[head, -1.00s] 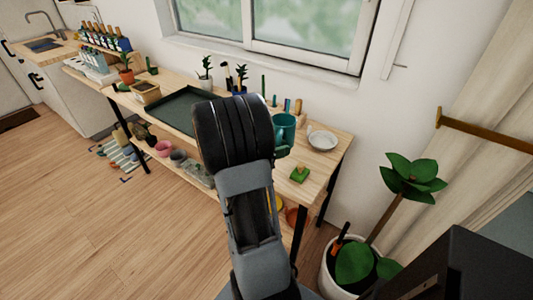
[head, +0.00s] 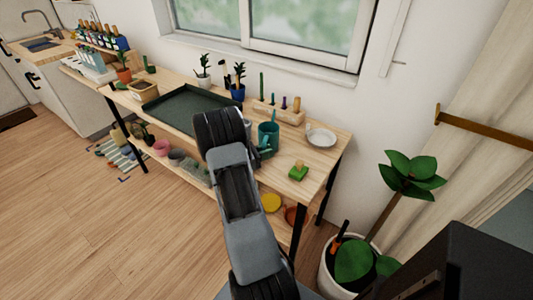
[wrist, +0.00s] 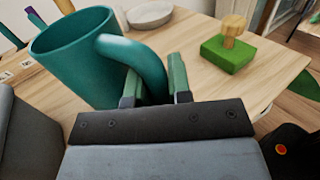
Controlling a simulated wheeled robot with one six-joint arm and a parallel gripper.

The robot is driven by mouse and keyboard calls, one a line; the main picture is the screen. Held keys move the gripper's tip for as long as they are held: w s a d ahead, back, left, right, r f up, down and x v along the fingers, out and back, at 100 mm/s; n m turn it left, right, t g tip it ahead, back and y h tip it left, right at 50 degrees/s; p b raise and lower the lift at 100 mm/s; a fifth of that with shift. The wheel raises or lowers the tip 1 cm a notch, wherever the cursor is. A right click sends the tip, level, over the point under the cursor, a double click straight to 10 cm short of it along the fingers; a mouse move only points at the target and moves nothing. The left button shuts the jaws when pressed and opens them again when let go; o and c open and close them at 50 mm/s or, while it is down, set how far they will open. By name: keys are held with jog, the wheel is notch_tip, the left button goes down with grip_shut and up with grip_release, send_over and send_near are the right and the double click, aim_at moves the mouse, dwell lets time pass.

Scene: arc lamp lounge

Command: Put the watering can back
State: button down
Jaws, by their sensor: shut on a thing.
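The watering can (head: 268,139) is teal, upright, over the right part of the wooden bench (head: 322,168). In the wrist view the can (wrist: 72,60) fills the upper left, with its open top and its curved handle showing. My gripper (wrist: 154,86) is shut on that handle, one finger on each side. In the head view my arm hides most of the gripper. I cannot tell whether the can's base touches the bench top.
A dark green tray (head: 178,108) lies left of the can. Behind it are a wooden tool block (head: 285,113) and potted plants. A pale dish (head: 320,138) and a green block with a wooden knob (head: 298,173) sit to the right. Bare wood lies around them.

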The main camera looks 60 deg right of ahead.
jog(key=shift+f, duration=0.25)
jog(key=shift+f, duration=0.2)
jog(key=c, duration=1.1)
grip_release()
jog(key=shift+o, duration=0.2)
